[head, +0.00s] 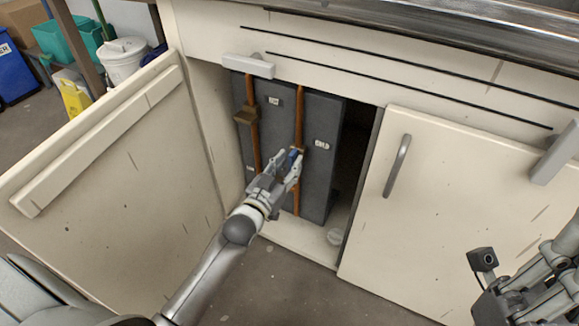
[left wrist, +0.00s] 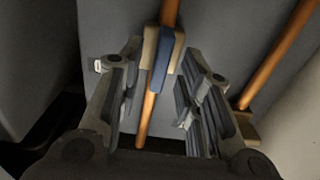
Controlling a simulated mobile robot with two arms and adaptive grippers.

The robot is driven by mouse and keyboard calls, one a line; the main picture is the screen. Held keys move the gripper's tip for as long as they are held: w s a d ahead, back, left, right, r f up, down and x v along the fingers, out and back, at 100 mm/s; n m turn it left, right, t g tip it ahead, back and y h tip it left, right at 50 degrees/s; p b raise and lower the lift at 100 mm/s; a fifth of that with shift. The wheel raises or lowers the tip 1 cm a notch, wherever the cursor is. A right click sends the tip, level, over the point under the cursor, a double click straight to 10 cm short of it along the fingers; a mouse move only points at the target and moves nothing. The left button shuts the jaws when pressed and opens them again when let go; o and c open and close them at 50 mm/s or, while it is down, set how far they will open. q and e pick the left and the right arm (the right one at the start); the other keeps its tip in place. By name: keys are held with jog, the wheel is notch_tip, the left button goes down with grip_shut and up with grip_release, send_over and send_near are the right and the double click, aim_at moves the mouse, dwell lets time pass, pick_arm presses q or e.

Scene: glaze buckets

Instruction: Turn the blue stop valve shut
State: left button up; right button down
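The blue stop valve (head: 292,156) sits on the right-hand copper pipe (head: 299,105) inside the open cabinet. In the left wrist view its blue handle (left wrist: 161,62) lies roughly in line with the pipe, beside a tan valve body (left wrist: 150,48). My left gripper (head: 284,160) is at the valve. In the left wrist view my left gripper (left wrist: 170,62) is open, its fingers on either side of the handle, with a gap showing on both sides. My right gripper (head: 490,290) is at the lower right, away from the cabinet opening; its fingers are unclear.
A second copper pipe (head: 252,140) with a brass-coloured fitting (head: 245,115) runs to the left. A grey panel (head: 320,115) with small labels stands behind. The left cabinet door (head: 110,170) is swung open; the right door (head: 440,200) is closed.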

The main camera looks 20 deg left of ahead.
pick_arm(q)
jog(key=shift+w, duration=0.5)
grip_shut()
